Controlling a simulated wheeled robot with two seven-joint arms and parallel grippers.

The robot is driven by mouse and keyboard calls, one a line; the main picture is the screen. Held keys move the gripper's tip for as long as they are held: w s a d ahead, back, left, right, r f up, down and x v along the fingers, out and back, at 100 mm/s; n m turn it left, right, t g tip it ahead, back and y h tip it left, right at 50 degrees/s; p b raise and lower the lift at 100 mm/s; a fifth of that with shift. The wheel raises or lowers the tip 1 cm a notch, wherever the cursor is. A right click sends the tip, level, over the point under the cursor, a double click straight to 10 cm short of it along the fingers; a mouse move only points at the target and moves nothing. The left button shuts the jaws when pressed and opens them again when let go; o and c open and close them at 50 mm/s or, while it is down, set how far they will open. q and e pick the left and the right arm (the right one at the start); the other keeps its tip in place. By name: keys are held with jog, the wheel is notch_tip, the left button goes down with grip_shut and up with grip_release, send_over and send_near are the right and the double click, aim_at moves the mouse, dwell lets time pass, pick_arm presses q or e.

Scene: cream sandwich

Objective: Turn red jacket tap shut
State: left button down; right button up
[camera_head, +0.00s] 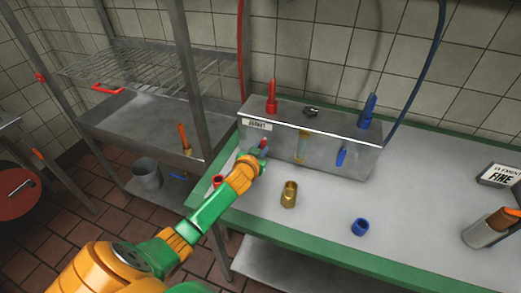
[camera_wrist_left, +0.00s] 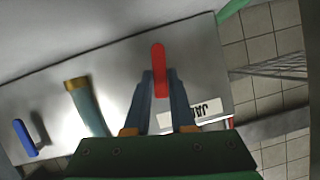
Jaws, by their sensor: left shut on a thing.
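The red tap handle (camera_wrist_left: 159,58) is on the front of the grey metal box, by the white JACKET label (camera_head: 257,125). My left gripper (camera_wrist_left: 160,88) is shut on this handle, one finger on each side, in the left wrist view. The handle's free end sticks out past the fingertips. In the head view my left gripper (camera_head: 258,155) is at the box's left front, and only a small red bit of the handle (camera_head: 263,142) shows. My right gripper is in neither view.
The grey box (camera_head: 340,155) also bears a blue tap handle (camera_head: 341,156), a brass tube (camera_head: 301,147), and red (camera_head: 271,97) and blue (camera_head: 368,110) pipe stubs on top. A brass fitting (camera_head: 289,194) and blue ring (camera_head: 360,227) stand on the green-edged table (camera_head: 320,225).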

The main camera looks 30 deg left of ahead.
pick_arm(q)
jog(key=m+y+b, duration=0.1)
jog(key=m, duration=0.1)
jog(key=shift+a+m+y, duration=0.15)
jog(key=shift+m+y, duration=0.15)
jog(key=shift+y, duration=0.1)
jog(key=m+y+b, duration=0.1)
jog(key=m+b, duration=0.1)
jog(key=shift+a+m+y, duration=0.15)
jog(key=shift+m+y, duration=0.15)
jog(key=shift+y, duration=0.1)
jog(key=m+y+b, duration=0.1)
jog(key=m+b, duration=0.2)
jog(key=m, duration=0.1)
jog(key=shift+a+r+t+y+b, duration=0.15)
jog(key=shift+r+t+y+b, duration=0.2)
jog(key=shift+t+y+b, duration=0.05)
jog(key=shift+r+m+t+y+b, duration=0.3)
jog(key=shift+m+y+b, duration=0.1)
jog(key=shift+m+b, duration=0.5)
jog(key=shift+m, duration=0.4)
jog(key=shift+r, duration=0.2)
jog(key=c, duration=1)
grip_release()
jog(key=shift+o, duration=1.2)
jog(key=shift+a+f, duration=0.1)
jog(key=shift+w+f, duration=0.1)
jog(key=shift+f, duration=0.05)
